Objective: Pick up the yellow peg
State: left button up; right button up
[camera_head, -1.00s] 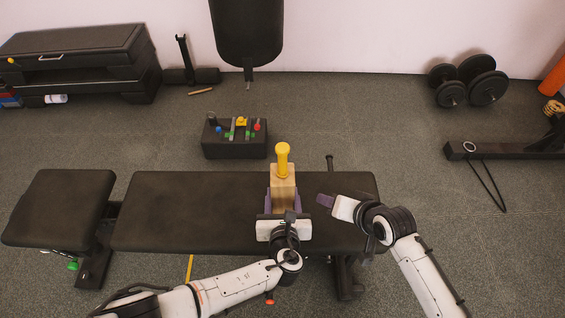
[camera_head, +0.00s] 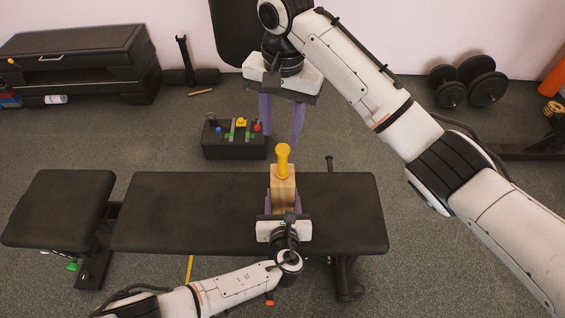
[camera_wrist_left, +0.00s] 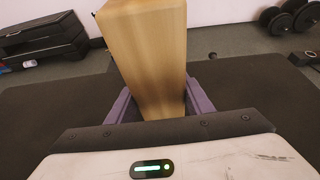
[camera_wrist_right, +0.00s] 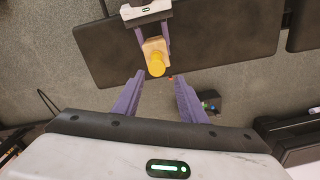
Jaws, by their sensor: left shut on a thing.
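The yellow peg (camera_head: 283,158) stands upright in the top of a wooden block (camera_head: 284,188) over the black bench. The peg's round head also shows in the right wrist view (camera_wrist_right: 156,66). My left gripper (camera_head: 283,205) is shut on the wooden block, with its purple fingers on either side; the block fills the middle of the left wrist view (camera_wrist_left: 150,60). My right gripper (camera_head: 282,138) is open and empty, pointing down above the peg. In the right wrist view its fingers (camera_wrist_right: 160,88) are spread, with the peg beyond them and apart from them.
The black bench (camera_head: 180,210) lies under the block, mostly bare. A dark box with coloured knobs (camera_head: 225,150) sits on the floor behind it. Dumbbells (camera_head: 470,82) lie at the right, and a black storage box (camera_head: 80,65) stands at the left.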

aim_at(280, 149)
jog(key=shift+s+a+f, duration=0.15)
jog(key=shift+s, duration=0.3)
notch_tip(280, 149, down, 6)
pick_arm(q)
jog(key=shift+r, duration=0.1)
pick_arm(e)
jog(key=shift+d+f, duration=0.15)
jog(key=shift+f, duration=1.2)
jog(key=shift+d+f, duration=0.15)
jog(key=shift+f, duration=1.2)
jog(key=shift+c, duration=0.4)
grip_shut()
notch_tip(280, 149, up, 10)
jog(key=shift+r, duration=0.1)
pick_arm(q)
jog(key=o, duration=1.5)
